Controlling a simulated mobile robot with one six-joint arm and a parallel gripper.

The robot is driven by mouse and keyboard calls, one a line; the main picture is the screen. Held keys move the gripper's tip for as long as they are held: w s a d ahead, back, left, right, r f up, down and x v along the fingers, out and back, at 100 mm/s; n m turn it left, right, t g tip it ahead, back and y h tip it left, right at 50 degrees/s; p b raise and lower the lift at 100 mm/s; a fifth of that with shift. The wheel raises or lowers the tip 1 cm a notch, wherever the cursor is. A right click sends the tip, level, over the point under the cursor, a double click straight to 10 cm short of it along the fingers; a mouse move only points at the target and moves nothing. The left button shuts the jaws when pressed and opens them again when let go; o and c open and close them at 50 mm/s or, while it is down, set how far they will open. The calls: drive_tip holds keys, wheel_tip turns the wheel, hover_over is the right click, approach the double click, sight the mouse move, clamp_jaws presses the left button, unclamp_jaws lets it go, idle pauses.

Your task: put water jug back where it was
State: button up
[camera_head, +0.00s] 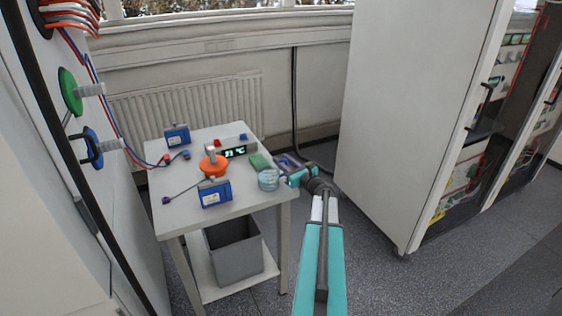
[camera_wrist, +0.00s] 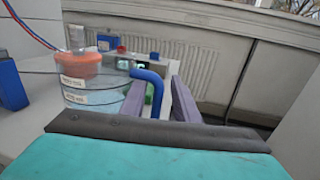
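The water jug (camera_head: 268,181) is a small clear container with a bluish tint, upright at the right front edge of the white table (camera_head: 236,200). In the wrist view the jug (camera_wrist: 88,98) is at the left, with pale labels and a blue bent handle (camera_wrist: 153,90). My gripper (camera_head: 284,179) reaches the jug from the right. In the wrist view the two purple fingers of my gripper (camera_wrist: 160,100) stand apart, with the handle between them, close to the left finger. A gap shows between handle and right finger. The lower handle is hidden by the gripper body.
A grey bin (camera_head: 234,252) stands on the lower shelf. A tall white cabinet (camera_head: 405,110) is at the right.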

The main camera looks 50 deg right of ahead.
drive_tip(key=s+b, duration=0.1)
drive_tip(key=s, duration=0.2)
drive_tip(key=s+a, duration=0.1)
drive_tip(key=s, duration=0.3)
drive_tip(key=s+a+b, duration=0.1)
drive_tip(key=s, duration=0.2)
drive_tip(key=shift+s+a+b, duration=0.1)
drive_tip(key=shift+s+b, duration=0.2)
drive_tip(key=shift+s, duration=0.05)
drive_tip(key=shift+f, duration=0.1)
idle(0.5)
